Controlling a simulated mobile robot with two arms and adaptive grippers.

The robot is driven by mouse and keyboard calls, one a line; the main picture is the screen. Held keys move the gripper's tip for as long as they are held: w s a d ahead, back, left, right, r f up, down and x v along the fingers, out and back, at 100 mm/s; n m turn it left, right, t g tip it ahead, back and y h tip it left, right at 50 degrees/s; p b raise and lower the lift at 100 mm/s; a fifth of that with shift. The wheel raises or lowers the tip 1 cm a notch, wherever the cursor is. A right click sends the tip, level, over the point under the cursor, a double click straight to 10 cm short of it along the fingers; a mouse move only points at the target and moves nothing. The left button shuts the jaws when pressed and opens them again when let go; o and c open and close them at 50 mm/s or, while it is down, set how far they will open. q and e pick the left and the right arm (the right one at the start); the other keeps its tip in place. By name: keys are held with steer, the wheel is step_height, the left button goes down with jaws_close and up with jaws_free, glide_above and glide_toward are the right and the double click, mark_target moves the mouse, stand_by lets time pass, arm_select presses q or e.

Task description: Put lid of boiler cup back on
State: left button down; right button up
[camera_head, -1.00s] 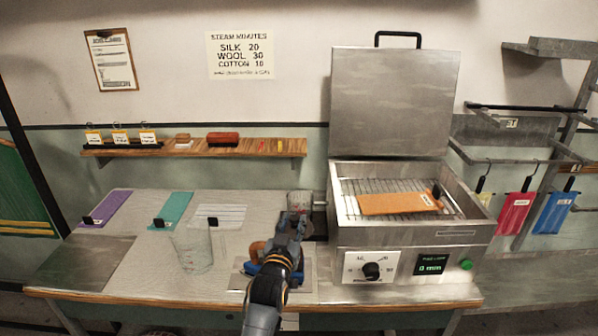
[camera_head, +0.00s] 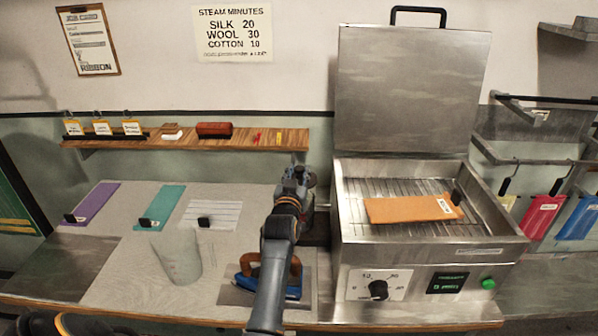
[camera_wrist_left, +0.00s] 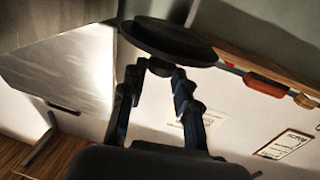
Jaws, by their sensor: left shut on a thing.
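My left gripper (camera_head: 297,178) is shut on a dark round lid (camera_wrist_left: 165,42), gripping it from below in the wrist picture, with the lid's flat disc across the fingertips. In the head view the lid's edge (camera_head: 309,178) shows just right of the fingers. The boiler cup (camera_head: 308,214) stands at the left side of the steel steamer (camera_head: 430,252). The gripper and forearm hide much of it. The lid appears near the cup's top, but I cannot tell whether they touch. My right gripper is not in view.
The steamer's big lid (camera_head: 408,95) stands open; an orange cloth (camera_head: 405,208) lies on its rack. A blue iron (camera_head: 290,287) sits beneath my forearm. A clear beaker (camera_head: 178,258) and cloth strips are on the table's left. A wooden shelf (camera_head: 255,137) is behind.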

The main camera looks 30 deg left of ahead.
arm_select(q)
steer(key=shift+f, duration=0.35)
steer(key=shift+w+f+b, duration=0.1)
steer(key=shift+f+b, duration=0.25)
steer(key=shift+b, duration=0.1)
step_height(320, 180, down, 2)
steer(key=shift+w+a+f+b, duration=0.1)
steer(key=shift+a+b, duration=0.05)
steer(key=shift+b, duration=0.85)
steer(key=shift+f, duration=0.25)
steer(key=shift+f+b, duration=0.25)
steer(key=shift+b, duration=0.2)
steer(key=shift+f, duration=0.25)
steer(key=shift+f+b, duration=0.35)
steer(key=shift+f, duration=0.3)
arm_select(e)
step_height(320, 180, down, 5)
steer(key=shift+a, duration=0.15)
